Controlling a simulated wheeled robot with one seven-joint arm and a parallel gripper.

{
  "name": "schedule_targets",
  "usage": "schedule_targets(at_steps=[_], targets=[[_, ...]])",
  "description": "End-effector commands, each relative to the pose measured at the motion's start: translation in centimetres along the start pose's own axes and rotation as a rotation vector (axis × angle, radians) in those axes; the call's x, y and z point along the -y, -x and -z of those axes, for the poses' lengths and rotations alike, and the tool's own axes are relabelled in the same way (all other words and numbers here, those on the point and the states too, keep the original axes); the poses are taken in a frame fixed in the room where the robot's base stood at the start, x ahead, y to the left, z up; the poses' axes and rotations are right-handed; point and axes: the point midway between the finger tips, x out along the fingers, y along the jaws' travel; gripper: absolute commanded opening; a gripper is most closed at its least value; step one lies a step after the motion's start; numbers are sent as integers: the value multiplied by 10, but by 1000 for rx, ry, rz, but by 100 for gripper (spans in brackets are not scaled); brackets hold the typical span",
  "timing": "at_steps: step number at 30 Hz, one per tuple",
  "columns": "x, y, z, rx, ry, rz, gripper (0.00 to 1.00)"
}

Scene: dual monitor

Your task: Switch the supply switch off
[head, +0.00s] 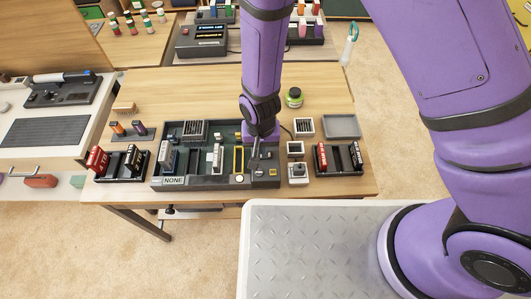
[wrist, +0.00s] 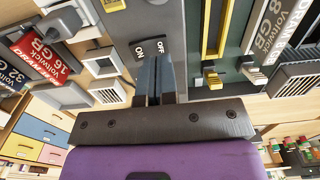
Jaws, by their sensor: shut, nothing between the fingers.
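The supply switch (wrist: 151,47) is a black rocker marked ON and OFF on a grey panel (wrist: 160,18) in the wrist view. ON is at the left and OFF at the right in that view. My gripper (wrist: 152,60) is shut with nothing between its fingers. Its tips are right at the near edge of the switch; I cannot tell whether they touch it. Which way the rocker is tilted is not clear. In the head view my gripper (head: 255,155) is over the right part of the dark board case (head: 205,183), and the switch is largely hidden there.
Black racks with red modules stand left (head: 117,178) and right (head: 338,173) of the case. Small white-framed boxes (head: 304,126) and a white dial box (head: 298,174) sit just right of it. A green jar (head: 293,97) and grey tray (head: 342,125) are behind.

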Motion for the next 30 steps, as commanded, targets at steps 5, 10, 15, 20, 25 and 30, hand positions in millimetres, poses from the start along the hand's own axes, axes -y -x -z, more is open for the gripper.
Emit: schedule_targets(at_steps=[5,10,15,20,25,30], targets=[[0,13,0,0,0,0,0],[1,25,0,-1,1,1,0],[1,36,0,-2,1,2,0],[1,45,0,0,0,1,0],[0,47,0,0,0,0,0],[0,47,0,0,0,0,0]])
